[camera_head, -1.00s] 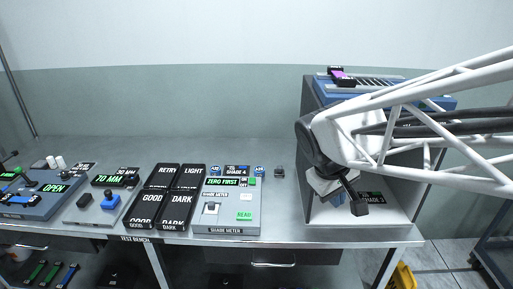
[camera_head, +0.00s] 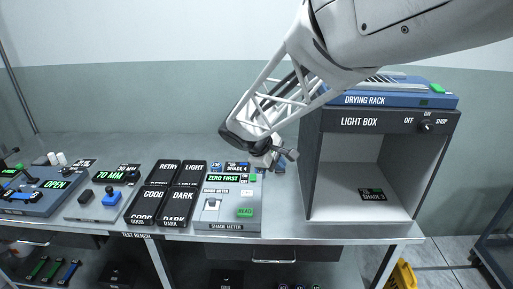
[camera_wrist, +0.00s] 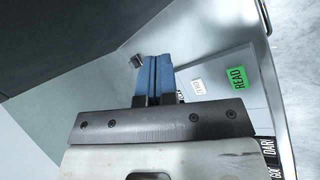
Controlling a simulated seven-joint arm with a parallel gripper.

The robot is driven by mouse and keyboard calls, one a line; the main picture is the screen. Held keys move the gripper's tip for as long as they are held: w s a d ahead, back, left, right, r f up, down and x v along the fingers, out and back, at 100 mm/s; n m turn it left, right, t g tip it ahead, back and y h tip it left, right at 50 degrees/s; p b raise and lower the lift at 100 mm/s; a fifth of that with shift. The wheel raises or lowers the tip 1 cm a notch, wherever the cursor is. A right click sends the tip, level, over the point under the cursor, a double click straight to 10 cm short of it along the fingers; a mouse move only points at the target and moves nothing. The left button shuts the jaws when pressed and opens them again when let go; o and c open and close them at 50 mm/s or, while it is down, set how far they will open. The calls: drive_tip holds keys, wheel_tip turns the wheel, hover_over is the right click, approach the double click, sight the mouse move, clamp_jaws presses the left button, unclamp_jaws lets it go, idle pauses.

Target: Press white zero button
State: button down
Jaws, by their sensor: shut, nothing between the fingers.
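The shade meter (camera_head: 222,215) is a grey panel on the bench with a green-lit "ZERO FIRST" display and a green READ button (camera_head: 245,212). The small white zero button (camera_wrist: 198,87) shows in the wrist view just right of my fingers, beside the green READ button (camera_wrist: 237,77). In the head view the white button (camera_head: 246,194) is small, above READ. My gripper (camera_wrist: 153,62) is shut and empty, its blue fingers together. In the head view my gripper (camera_head: 291,155) hangs above and right of the meter's back, apart from the button.
The light box (camera_head: 312,160) with the drying rack (camera_head: 385,100) on top stands to the right. Black label trays (camera_head: 160,190) lie left of the meter. Bench space right of the meter is clear.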

sight(247, 193)
drive_tip(key=w+a+f+n+t, duration=0.1)
drive_tip(key=w+a+f+n, duration=0.1)
drive_tip(key=a, duration=0.3)
drive_tip(key=w+a+f+n+t+h, duration=0.1)
drive_tip(key=w+a+f+n, duration=0.1)
drive_tip(key=w+a+f, duration=0.1)
drive_tip(key=shift+w+a, duration=0.85)
drive_tip(key=shift+w, duration=0.25)
drive_tip(key=shift+f, duration=4.35)
drive_tip(key=shift+f, duration=0.85)
drive_tip(key=shift+r, duration=0.9)
